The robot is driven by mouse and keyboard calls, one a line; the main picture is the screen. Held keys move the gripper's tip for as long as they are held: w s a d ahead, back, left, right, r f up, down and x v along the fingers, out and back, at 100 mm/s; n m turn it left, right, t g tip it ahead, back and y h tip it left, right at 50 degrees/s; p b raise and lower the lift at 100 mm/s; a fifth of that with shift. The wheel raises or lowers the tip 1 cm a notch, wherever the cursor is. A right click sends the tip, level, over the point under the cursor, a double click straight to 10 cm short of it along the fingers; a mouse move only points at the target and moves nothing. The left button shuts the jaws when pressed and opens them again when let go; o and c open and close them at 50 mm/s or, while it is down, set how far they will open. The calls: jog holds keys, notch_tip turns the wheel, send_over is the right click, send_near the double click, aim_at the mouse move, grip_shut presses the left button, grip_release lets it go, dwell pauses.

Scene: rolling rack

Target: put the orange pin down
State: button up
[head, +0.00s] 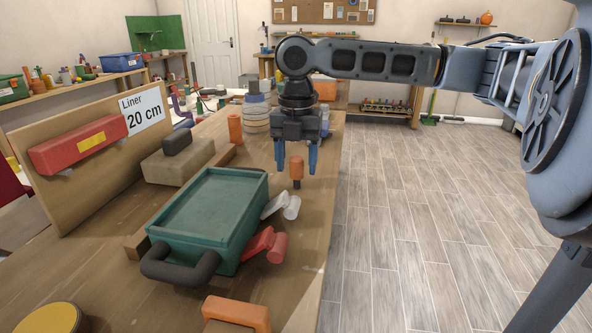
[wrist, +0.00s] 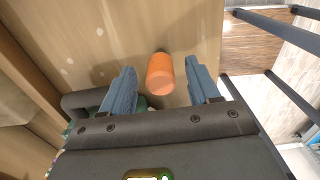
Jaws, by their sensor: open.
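The orange pin (head: 296,167) stands upright on the wooden table (head: 318,215), near its right edge. It has an orange upper part and a narrower dark foot. My gripper (head: 297,172) points down over it, with its blue fingers open on either side. In the wrist view, the orange pin (wrist: 160,76) shows between the spread fingers of my gripper (wrist: 161,72), with a gap on each side.
A second orange pin (head: 235,128) stands farther back left. A ringed jar (head: 256,118) stands behind. Right of the table is open floor.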

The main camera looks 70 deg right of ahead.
jog(key=shift+f, duration=0.75)
jog(key=shift+c, duration=0.2)
grip_shut()
